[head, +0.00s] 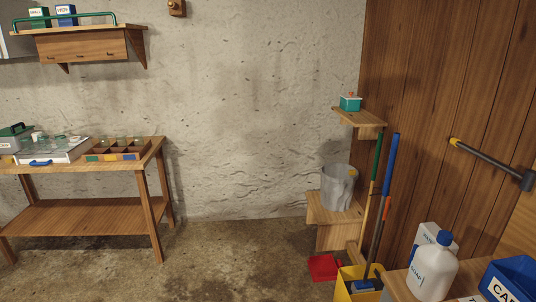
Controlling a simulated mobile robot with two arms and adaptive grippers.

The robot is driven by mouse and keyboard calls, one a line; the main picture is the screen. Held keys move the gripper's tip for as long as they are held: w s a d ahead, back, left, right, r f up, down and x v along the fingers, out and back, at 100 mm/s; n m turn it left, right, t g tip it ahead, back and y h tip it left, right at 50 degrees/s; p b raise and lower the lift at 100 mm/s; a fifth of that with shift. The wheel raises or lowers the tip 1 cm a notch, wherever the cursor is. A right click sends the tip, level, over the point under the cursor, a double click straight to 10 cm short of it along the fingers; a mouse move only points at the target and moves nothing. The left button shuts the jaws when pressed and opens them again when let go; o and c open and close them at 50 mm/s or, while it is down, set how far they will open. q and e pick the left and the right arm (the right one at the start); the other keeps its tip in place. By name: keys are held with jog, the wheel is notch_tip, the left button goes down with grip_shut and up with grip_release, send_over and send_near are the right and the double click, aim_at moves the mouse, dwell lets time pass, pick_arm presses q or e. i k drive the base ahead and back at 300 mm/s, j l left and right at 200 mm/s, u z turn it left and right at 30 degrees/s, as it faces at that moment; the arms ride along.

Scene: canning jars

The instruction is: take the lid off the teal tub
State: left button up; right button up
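The teal tub (350,104) stands on a small wooden wall shelf (359,118) right of centre, near the corner of the concrete wall and the wood-panelled wall. It is small in the head view. A pale lid with an orange-brown knob (350,95) appears to sit on top of it. Neither of my grippers shows in the head view, and nothing touches the tub.
Below the shelf, a grey bucket (338,188) stands on a wooden step (325,208). Long-handled tools lean by a yellow bucket (352,283); a red dustpan (324,268) lies nearby. A workbench (95,207) stands left, a white bottle (433,270) front right. The middle floor is clear.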

aim_at(351, 96)
jog(key=i, duration=0.7)
jog(key=i+z, duration=0.15)
jog(key=i, duration=0.5)
jog(key=i+j, duration=0.2)
jog(key=i, duration=0.5)
jog(key=i+j+z, duration=0.1)
jog(key=i+z, duration=0.35)
jog(key=i+j+z, duration=0.2)
jog(key=z, duration=0.25)
jog(key=i+j+z, duration=0.65)
jog(key=z, duration=0.2)
jog(key=i+j+z, duration=0.15)
jog(key=j+z, duration=0.3)
jog(key=j, duration=0.15)
